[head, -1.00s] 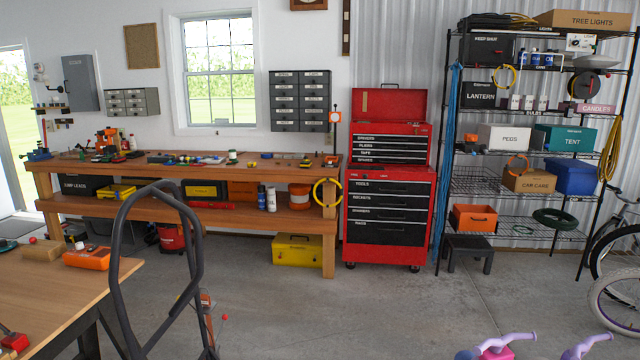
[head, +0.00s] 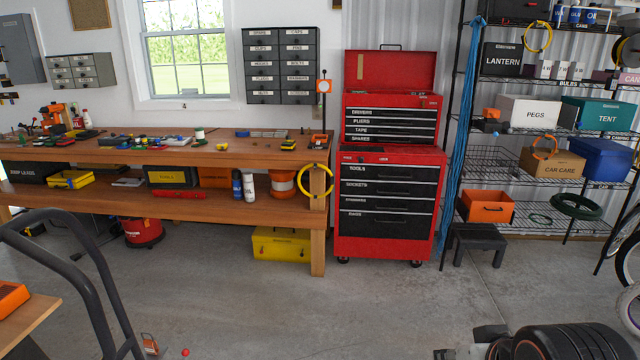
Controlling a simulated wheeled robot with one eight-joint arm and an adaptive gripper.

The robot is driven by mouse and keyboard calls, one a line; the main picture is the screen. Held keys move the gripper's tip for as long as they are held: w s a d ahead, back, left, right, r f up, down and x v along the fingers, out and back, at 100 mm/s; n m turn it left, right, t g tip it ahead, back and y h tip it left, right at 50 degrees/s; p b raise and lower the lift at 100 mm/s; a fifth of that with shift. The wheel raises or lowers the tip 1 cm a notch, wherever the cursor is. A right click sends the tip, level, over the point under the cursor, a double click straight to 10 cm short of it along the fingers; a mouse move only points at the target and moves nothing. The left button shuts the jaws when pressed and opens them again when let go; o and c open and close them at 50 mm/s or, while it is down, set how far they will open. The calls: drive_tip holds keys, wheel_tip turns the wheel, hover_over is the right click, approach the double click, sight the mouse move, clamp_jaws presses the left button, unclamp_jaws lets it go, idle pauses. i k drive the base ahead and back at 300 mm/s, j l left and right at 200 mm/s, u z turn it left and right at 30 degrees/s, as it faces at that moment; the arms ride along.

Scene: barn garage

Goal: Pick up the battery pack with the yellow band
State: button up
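Several small dark and bright items lie on the wooden workbench (head: 215,158). One is a small yellow-and-black item (head: 288,145) near the bench's right end. My gripper is not in view.
A red tool chest (head: 388,205) stands right of the bench, then a black stool (head: 477,242) and wire shelving (head: 530,148). A dark hand-truck frame (head: 75,265) blocks the near left. A black ribbed object (head: 575,342) is at bottom right. The middle floor is open.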

sight(288, 145)
drive_tip(key=i, duration=2.1)
drive_tip(key=i+u, duration=0.15)
drive_tip(key=i, duration=0.35)
drive_tip(key=i+l+u, duration=0.2)
drive_tip(key=i, duration=0.3)
drive_tip(key=i+l+u, duration=0.15)
drive_tip(key=i, duration=0.35)
drive_tip(key=i+l+u, duration=0.2)
drive_tip(key=i, duration=0.3)
drive_tip(key=i+l+u, duration=0.45)
drive_tip(key=i+l, duration=0.15)
